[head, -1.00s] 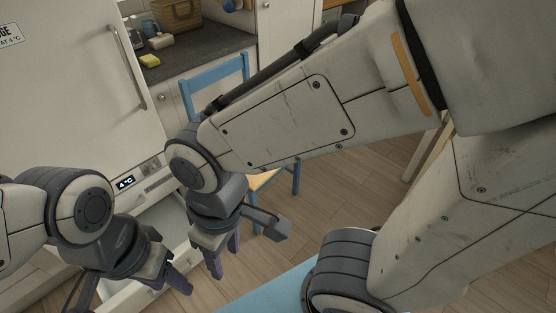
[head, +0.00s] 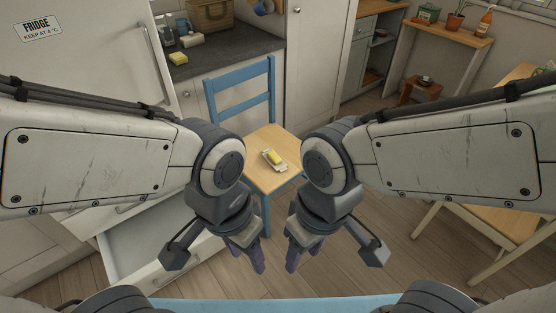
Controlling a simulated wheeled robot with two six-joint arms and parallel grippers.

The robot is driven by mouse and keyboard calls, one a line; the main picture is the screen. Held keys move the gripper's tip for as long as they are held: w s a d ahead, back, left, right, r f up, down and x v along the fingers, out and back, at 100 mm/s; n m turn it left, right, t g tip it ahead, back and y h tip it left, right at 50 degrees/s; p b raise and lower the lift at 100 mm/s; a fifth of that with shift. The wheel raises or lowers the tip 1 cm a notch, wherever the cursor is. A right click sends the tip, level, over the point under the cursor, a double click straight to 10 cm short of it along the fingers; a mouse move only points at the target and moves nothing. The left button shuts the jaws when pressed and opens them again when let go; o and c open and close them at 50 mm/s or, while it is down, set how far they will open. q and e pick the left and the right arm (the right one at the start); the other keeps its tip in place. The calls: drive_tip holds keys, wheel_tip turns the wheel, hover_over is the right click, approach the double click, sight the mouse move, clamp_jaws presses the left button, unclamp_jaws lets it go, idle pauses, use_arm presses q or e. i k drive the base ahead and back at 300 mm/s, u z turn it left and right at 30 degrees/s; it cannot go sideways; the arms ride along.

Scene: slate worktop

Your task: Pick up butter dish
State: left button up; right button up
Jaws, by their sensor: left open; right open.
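The butter dish, a small white dish with a yellow block of butter (head: 275,157), sits on the wooden seat of a blue chair (head: 262,180) in the middle of the head view. My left gripper (head: 252,258) is open and empty, pointing down, lower in the picture than the dish and slightly left of it. My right gripper (head: 294,258) is open and empty, also pointing down, lower than the dish and slightly right. Both grippers are apart from the dish, and nothing hides it.
The chair's blue backrest (head: 240,92) rises behind the seat. A pulled-out white drawer (head: 150,245) is at lower left, below the fridge (head: 75,55). A wooden table (head: 500,225) stands at right.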

sight(276, 162)
drive_tip(key=z, duration=0.5)
drive_tip(key=k, duration=0.65)
drive_tip(key=z, duration=0.75)
drive_tip(key=i, duration=1.25)
drive_tip(key=u, duration=0.5)
drive_tip(key=i, duration=0.9)
drive_tip(key=u, duration=1.35)
drive_tip(key=i, duration=0.65)
drive_tip(key=u, duration=0.55)
